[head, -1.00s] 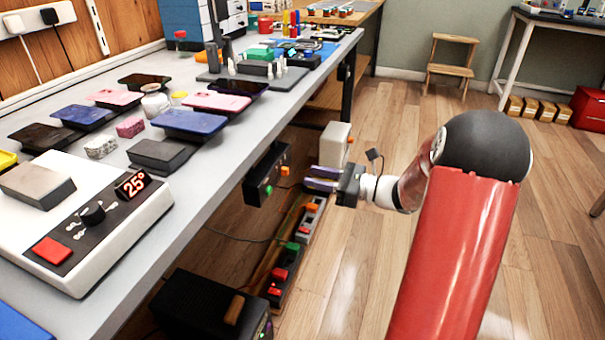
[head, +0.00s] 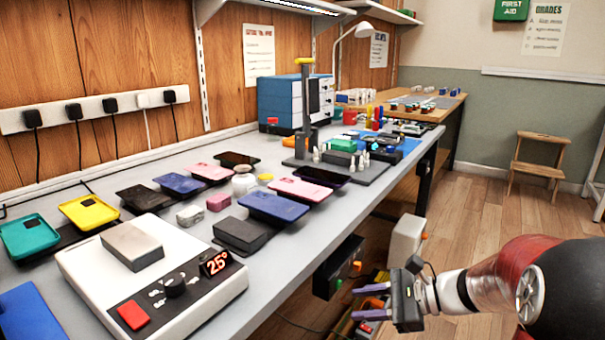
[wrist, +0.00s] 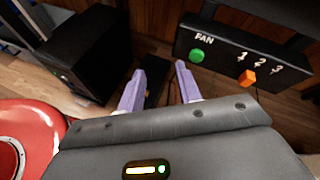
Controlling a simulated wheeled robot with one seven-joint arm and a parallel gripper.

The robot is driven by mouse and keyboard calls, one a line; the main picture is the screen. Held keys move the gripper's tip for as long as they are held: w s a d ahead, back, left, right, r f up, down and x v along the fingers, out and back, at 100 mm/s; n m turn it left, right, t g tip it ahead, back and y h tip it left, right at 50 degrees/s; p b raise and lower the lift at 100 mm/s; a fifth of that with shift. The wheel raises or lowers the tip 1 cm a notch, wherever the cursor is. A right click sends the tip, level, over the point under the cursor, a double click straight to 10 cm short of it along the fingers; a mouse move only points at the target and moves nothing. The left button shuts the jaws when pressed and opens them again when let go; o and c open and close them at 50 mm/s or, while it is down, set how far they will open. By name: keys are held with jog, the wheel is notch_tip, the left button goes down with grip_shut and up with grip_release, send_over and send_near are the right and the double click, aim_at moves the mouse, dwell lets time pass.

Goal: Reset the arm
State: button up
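My gripper (head: 371,297) is off the right-hand edge of the workbench, below the level of its top. Its two purple fingers stand apart with nothing between them. It also shows in the wrist view (wrist: 160,80), where both fingers are apart and empty. My red and black arm reaches in from the lower right in the head view.
The workbench (head: 290,245) carries phones, a heating plate (head: 205,300) reading 25° and a blue cabinet (head: 285,100). A fan control box (wrist: 240,55) and a dark box (wrist: 85,55) are near my gripper. A step stool (head: 540,165) stands on open floor.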

jog(key=s+a+n+g+h, duration=0.35)
jog(key=s+n+h, duration=0.35)
jog(key=s, duration=0.4)
jog(key=s+d+r+n+t+h, duration=0.4)
jog(key=s+n, duration=0.3)
jog(key=n, duration=0.3)
jog(key=shift+s+d+n+t+h+p, duration=0.35)
jog(key=shift+s+d+n+h, duration=0.1)
jog(key=shift+h, duration=0.35)
jog(key=shift+c, duration=0.4)
dwell(1.1)
